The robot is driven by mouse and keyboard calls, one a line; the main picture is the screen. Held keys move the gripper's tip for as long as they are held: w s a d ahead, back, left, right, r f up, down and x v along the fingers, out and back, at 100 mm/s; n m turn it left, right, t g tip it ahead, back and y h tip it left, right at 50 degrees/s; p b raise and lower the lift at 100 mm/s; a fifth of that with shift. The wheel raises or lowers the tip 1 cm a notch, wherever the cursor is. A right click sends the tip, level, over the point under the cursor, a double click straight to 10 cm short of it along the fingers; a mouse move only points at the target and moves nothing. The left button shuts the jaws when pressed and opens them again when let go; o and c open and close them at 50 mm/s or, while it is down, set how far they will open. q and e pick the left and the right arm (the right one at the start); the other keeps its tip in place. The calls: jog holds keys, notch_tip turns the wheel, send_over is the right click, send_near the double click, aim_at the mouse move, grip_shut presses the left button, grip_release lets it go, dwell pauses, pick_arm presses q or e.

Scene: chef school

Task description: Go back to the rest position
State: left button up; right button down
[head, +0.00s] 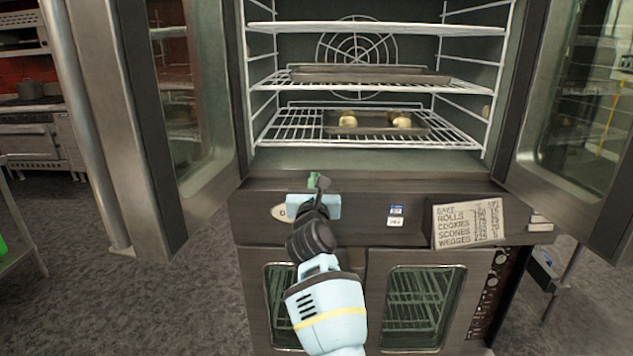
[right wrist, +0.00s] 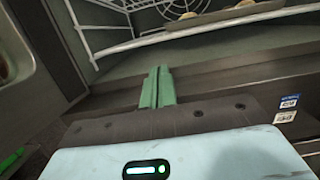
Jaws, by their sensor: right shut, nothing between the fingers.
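My right gripper (head: 315,181) is shut and empty in front of the oven's lower front edge, just below the open oven chamber. Its green fingers (right wrist: 157,87) lie side by side in the right wrist view, pointing at the chamber. My right arm comes up from the bottom middle of the head view. My left gripper is not in view.
The oven (head: 365,180) stands straight ahead with both doors open, the left door (head: 135,130) and the right door (head: 600,110). A tray (head: 376,122) with two pale pieces of food sits on a lower rack, and another tray (head: 370,74) sits above it. Grey floor shows at left.

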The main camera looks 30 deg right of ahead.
jog(key=shift+s+a+f, duration=0.1)
jog(key=shift+s+a, duration=0.05)
jog(key=shift+s, duration=0.1)
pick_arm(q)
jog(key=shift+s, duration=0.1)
pick_arm(e)
jog(key=shift+f, duration=0.1)
